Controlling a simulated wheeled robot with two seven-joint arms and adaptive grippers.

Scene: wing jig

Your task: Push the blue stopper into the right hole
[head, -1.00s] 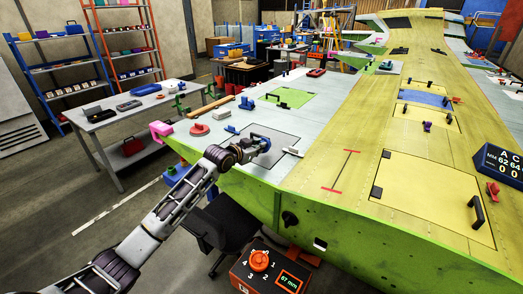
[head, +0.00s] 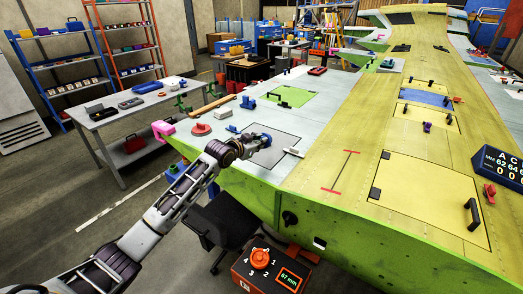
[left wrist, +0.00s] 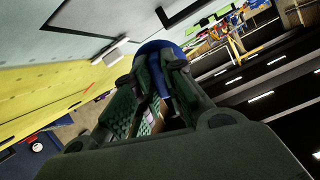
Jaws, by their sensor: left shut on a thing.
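A dark round spot (head: 289,218) and a small white opening (head: 320,243) show on the wing's green front face. I cannot tell which place is the right hole. My right gripper is not in view.
A white block (head: 294,152) lies just right of the gripper. A red disc (head: 201,129), a pink clamp (head: 163,129) and a blue part (head: 247,102) sit to the left and behind. A chair (head: 222,230) and a box with an orange knob (head: 260,259) stand in front.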

